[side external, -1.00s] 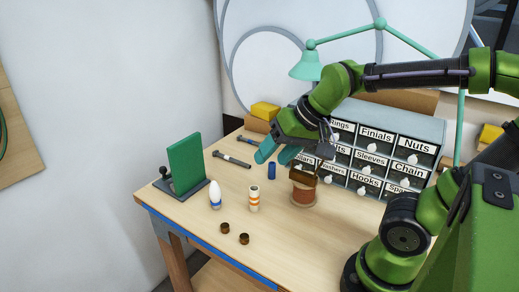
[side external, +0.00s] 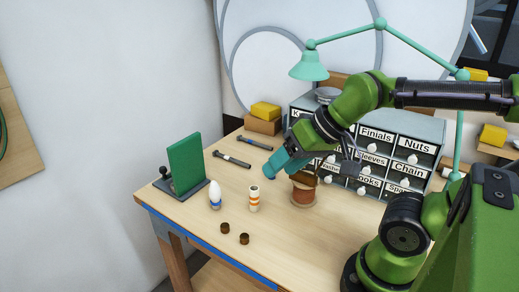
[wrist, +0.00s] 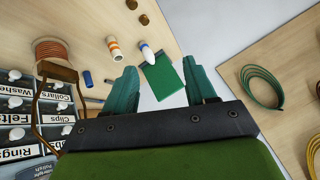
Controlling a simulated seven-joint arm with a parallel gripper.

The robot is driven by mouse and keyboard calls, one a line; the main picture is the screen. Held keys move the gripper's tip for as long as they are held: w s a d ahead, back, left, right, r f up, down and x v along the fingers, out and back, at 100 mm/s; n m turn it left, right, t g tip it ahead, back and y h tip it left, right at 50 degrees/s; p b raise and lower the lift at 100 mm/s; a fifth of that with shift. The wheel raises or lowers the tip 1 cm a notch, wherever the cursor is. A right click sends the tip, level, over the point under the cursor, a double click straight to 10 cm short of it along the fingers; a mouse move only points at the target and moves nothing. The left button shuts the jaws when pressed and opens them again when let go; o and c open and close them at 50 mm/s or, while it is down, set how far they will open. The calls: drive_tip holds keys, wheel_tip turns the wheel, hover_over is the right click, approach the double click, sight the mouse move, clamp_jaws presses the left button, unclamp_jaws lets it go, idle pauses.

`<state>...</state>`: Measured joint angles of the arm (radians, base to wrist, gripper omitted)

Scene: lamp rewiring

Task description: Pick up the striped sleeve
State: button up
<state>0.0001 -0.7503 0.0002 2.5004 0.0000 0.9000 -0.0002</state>
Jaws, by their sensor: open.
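The striped sleeve (side external: 254,199), a white tube with orange bands, stands upright on the wooden bench near the front. It also shows in the wrist view (wrist: 114,48), above the left finger. My gripper (side external: 278,166) is above the bench, behind the sleeve and a little to its right in the side view. In the wrist view my gripper (wrist: 165,90) has its two teal fingers spread wide, with nothing held between them. The sleeve is apart from both fingers.
A white-and-blue bottle-shaped piece (side external: 215,195) stands left of the sleeve. Two brown caps (side external: 234,233) lie in front. A green upright plate (side external: 186,163) is at left. A wire spool (side external: 303,190) and drawer cabinet (side external: 400,150) are at right.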

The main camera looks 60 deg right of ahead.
drive_tip(key=shift+o, duration=0.2)
drive_tip(key=shift+d, duration=0.1)
drive_tip(key=w+d+f+m+g+h, duration=0.1)
drive_tip(key=w+d+f+m+h, duration=0.1)
drive_tip(key=d, duration=0.3)
drive_tip(key=n+g+y, duration=0.1)
drive_tip(key=n+g, duration=0.1)
drive_tip(key=n, duration=0.7)
approach(252, 196)
drive_tip(key=f, duration=0.2)
drive_tip(key=w+f, duration=0.1)
drive_tip(key=f, duration=0.1)
drive_tip(key=w+d+f, duration=0.1)
drive_tip(key=f, duration=0.1)
drive_tip(key=shift+w+x, duration=0.15)
drive_tip(key=shift+x, duration=1.2)
drive_tip(key=shift+w+x, duration=0.15)
drive_tip(key=shift+x, duration=1.15)
drive_tip(key=shift+a+r, duration=0.1)
